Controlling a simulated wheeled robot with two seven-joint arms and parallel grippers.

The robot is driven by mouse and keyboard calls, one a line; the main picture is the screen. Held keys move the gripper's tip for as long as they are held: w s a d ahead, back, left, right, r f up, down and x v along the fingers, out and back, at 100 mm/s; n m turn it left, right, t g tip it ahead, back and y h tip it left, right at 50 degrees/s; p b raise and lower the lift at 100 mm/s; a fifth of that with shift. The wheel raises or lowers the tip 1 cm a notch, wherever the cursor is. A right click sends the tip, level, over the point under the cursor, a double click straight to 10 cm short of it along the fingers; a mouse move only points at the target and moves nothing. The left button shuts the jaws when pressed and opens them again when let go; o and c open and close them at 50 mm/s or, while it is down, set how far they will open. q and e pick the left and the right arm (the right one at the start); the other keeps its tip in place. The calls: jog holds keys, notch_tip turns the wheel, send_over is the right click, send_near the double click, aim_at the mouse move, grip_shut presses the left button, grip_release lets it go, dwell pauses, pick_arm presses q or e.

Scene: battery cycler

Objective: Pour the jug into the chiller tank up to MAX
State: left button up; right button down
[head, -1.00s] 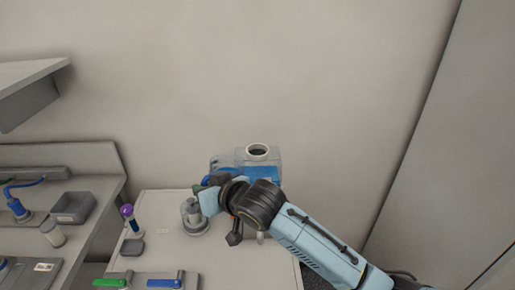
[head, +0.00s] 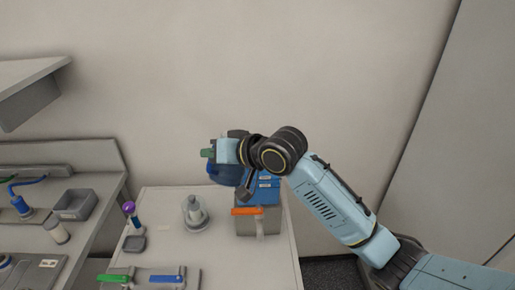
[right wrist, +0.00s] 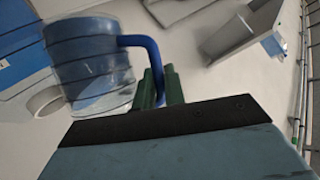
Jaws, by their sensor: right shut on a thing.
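My right gripper (head: 212,153) is shut on the blue handle of the jug, with its green fingers around the handle in the right wrist view (right wrist: 160,88). The jug (head: 222,174) is clear with blue liquid in it; its ringed body shows in the right wrist view (right wrist: 90,65). The chiller tank (head: 265,183), blue with small labels above a grey front with an orange bar, stands right of the jug. My arm hides the tank's top opening in the head view. A white ring (right wrist: 42,101) is partly behind the jug in the right wrist view. My left gripper is out of view.
A grey stepped fitting (head: 196,214) stands on the white table (head: 215,265) left of the tank. A purple-topped tube (head: 131,213) and green (head: 115,278) and blue (head: 165,279) handles lie further left. A grey bin (head: 74,204) sits on the left bench.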

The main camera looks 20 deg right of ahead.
jog(key=shift+w+d+r, duration=0.15)
jog(key=shift+d+r, duration=0.1)
jog(key=shift+r, duration=0.1)
jog(key=shift+r, duration=0.1)
jog(key=shift+w+d+r+m, duration=0.25)
jog(key=shift+d+m, duration=0.05)
jog(key=shift+m, duration=0.1)
jog(key=shift+r+b, duration=0.1)
jog(key=shift+b, duration=0.2)
jog(key=shift+w+d, duration=0.1)
jog(key=shift+d, duration=0.25)
jog(key=shift+w+r+y+b, duration=0.1)
jog(key=shift+y+b, duration=0.2)
jog(key=shift+y, duration=0.1)
jog(key=shift+m, duration=0.3)
